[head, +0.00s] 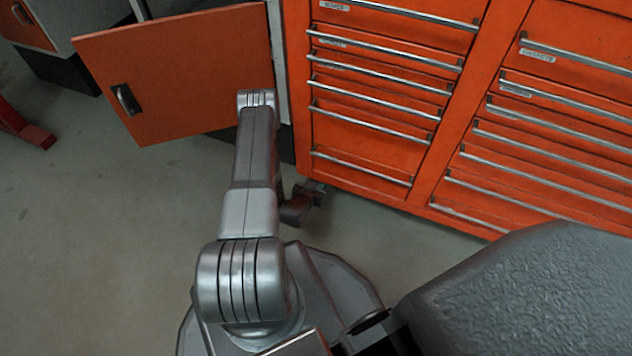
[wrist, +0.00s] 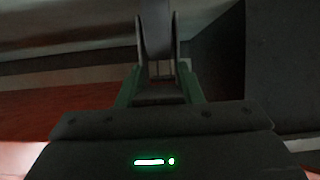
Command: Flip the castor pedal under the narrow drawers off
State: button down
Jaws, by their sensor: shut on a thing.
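The narrow drawers (head: 375,95) are the left column of an orange tool cabinet in the head view. A dark castor (head: 308,192) stands on the floor under their lower left corner, partly hidden by my arm. In the wrist view a grey castor-like part (wrist: 157,30) hangs down from above. My gripper (wrist: 160,78) has its green-edged fingers on either side of the lower end of that part. It is shut on a small dark piece there, which looks like the castor pedal. The pedal's tilt is too dark to tell. The head view does not show the fingers clearly.
An orange door (head: 180,75) with a dark handle stands open left of my arm, close to it. A wider drawer column (head: 560,120) is at the right. A red object (head: 25,128) lies at the far left. The floor (head: 90,240) on the left is clear.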

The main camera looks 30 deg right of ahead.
jog(key=shift+r+g+y, duration=0.15)
jog(key=shift+g+y, duration=0.15)
dwell(0.4)
jog(key=c, duration=1)
grip_release()
jog(key=shift+a, duration=0.1)
